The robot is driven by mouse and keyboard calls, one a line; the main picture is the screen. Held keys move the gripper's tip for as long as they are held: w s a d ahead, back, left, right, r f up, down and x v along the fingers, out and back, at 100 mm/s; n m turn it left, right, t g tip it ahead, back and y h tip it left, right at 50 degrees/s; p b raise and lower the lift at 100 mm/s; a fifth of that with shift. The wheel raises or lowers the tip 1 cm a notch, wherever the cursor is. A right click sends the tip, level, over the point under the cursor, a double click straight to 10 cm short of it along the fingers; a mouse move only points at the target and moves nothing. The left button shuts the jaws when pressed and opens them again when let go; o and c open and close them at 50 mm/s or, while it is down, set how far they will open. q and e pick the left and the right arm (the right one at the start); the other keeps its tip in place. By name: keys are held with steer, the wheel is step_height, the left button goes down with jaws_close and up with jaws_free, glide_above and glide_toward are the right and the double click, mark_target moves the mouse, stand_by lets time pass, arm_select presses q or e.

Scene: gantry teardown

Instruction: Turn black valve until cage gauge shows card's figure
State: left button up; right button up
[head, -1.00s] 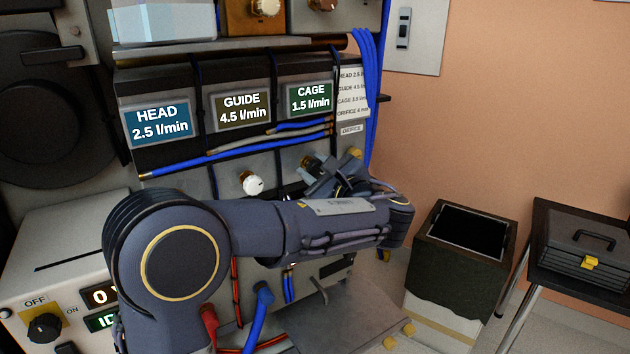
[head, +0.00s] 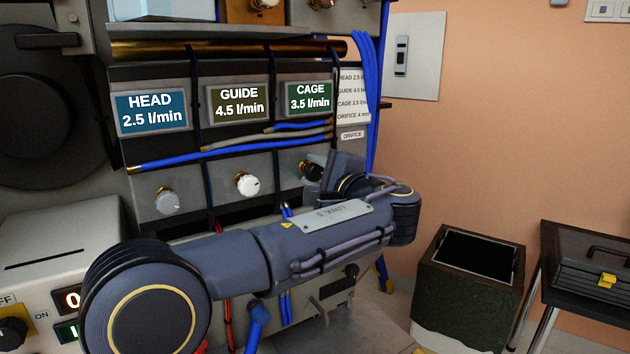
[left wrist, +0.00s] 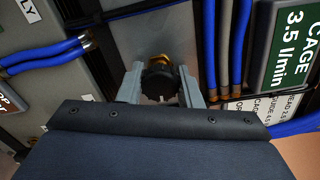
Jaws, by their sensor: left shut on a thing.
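The cage gauge (head: 309,97) reads 3.5 l/min, and it also shows in the left wrist view (left wrist: 289,49). The card (head: 352,95) to its right lists HEAD 2.5, GUIDE 4.5, CAGE 3.5 and an orifice line. The black valve (head: 311,171) sits on a brass stem below the cage gauge, partly hidden by my arm. In the left wrist view the black valve (left wrist: 159,80) is between the two fingers of my left gripper (left wrist: 161,97), which is shut on it. My right gripper is not in view.
Blue hoses (head: 369,90) run down beside the card. A bin (head: 468,290) and a black toolbox (head: 598,273) stand at the right.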

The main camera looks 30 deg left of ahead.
arm_select(q)
steer(key=shift+f, duration=0.1)
stand_by(0.5)
steer(key=o, duration=1)
steer(key=v, duration=0.8)
steer(key=shift+b, duration=0.3)
